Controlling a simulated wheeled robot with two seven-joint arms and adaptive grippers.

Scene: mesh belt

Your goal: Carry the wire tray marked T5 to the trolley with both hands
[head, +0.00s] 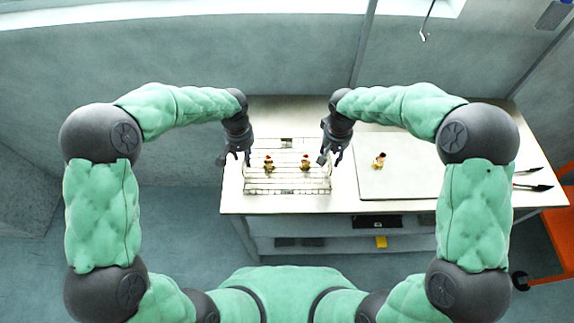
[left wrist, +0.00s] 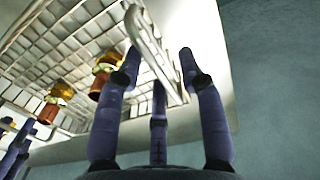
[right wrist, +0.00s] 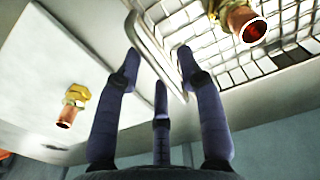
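The wire tray (head: 287,182) lies on the pale table, with two brass and copper fittings (head: 269,163) (head: 305,162) in it. I cannot read a T5 mark. My left gripper (head: 240,158) is at the tray's left end. In the left wrist view the tray's end handle (left wrist: 155,50) passes between its spread fingers. My right gripper (head: 330,158) is at the right end. In the right wrist view the other handle (right wrist: 152,45) lies between its spread fingers. Both look open, with gaps around the bars. An orange frame with a dark wheel, possibly the trolley (head: 559,226), shows at the right edge.
A light grey board (head: 402,184) with one brass fitting (head: 379,160) lies right of the tray. Dark tools (head: 532,187) lie at the table's right end. A shelf with a yellow item (head: 381,242) is below. A wall stands behind the table.

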